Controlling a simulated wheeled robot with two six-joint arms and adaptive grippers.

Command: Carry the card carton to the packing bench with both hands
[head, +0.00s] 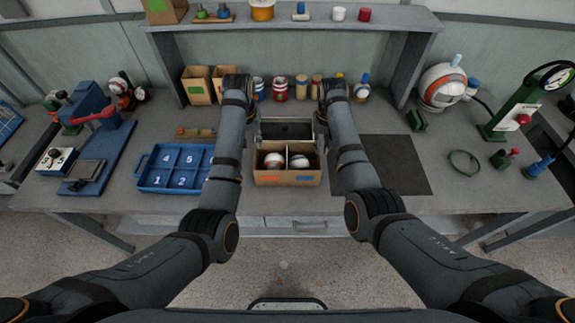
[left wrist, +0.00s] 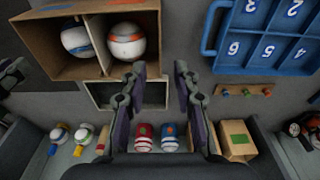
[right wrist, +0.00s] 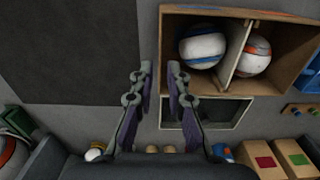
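The open card carton (head: 287,179) stands on the grey worktable at its front middle. A divider splits it, with one striped ball (head: 273,160) on the left and another (head: 299,161) on the right. My left gripper (left wrist: 160,68) is open and empty, its fingers either side of the line of the carton's left wall. My right gripper (right wrist: 160,68) is open and empty, likewise lined up with the carton's right wall. I cannot tell whether the walls are between the fingers or farther below. In the head view the fingertips are hard to make out. I cannot tell which surface is the packing bench.
A blue numbered tray (head: 173,168) lies left of the carton, and a dark mat (head: 392,165) lies to the right. A dark framed panel (head: 286,130) is just behind the carton. Jars and cans (head: 280,89) line the back, under a shelf (head: 300,18).

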